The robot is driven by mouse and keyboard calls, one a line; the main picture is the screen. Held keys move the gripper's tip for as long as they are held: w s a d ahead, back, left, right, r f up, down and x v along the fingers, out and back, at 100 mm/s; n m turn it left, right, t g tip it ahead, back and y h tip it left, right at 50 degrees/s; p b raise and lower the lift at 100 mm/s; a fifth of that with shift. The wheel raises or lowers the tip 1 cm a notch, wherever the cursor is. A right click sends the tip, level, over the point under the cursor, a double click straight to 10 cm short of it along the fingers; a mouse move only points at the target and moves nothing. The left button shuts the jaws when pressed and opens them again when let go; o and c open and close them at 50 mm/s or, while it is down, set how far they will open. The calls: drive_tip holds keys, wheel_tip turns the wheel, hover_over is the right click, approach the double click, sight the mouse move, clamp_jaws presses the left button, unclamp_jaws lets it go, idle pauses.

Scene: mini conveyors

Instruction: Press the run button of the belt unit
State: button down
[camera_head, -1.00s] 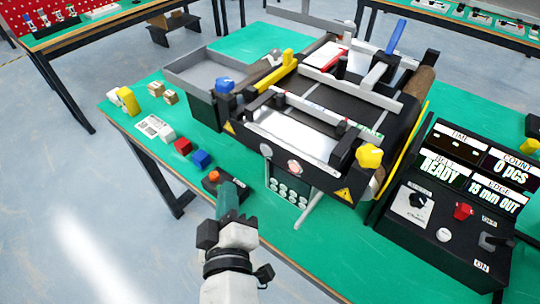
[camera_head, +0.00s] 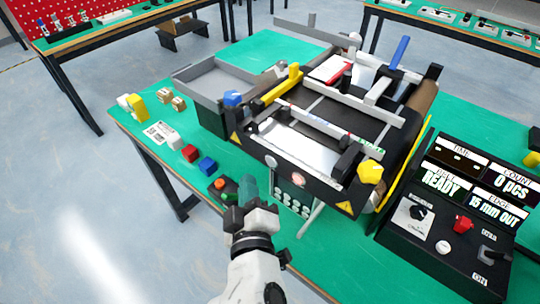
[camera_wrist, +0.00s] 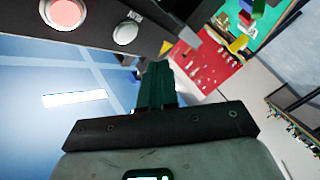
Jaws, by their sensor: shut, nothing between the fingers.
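The belt unit (camera_head: 290,142) stands on the green table. Its black front face carries a white button (camera_head: 270,161) and a pinkish-red button (camera_head: 298,180). In the wrist view, the red button (camera_wrist: 64,13) and the white button (camera_wrist: 125,33) show large at upper left; the white one has a small label beside it, too blurred to read surely. My gripper (camera_head: 249,183) is shut and empty, in front of the unit's face and below the white button in the head view. In the wrist view its dark green fingertips (camera_wrist: 157,72) are right of and below the white button, seemingly apart from it.
A small box with an orange button (camera_head: 218,183) sits just left of my gripper. Red (camera_head: 190,153) and blue (camera_head: 207,166) blocks lie behind it. A control console (camera_head: 440,235) at right shows "READY" and "0 pcs". A keypad-like panel (camera_head: 292,196) sits below the face.

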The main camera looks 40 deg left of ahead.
sight(271, 162)
drive_tip(key=shift+w+d+p, duration=0.15)
drive_tip(key=shift+w+p, duration=0.4)
drive_tip(key=shift+w, duration=1.15)
drive_tip(key=shift+w, duration=0.2)
idle(0.7)
drive_tip(key=shift+w, duration=0.2)
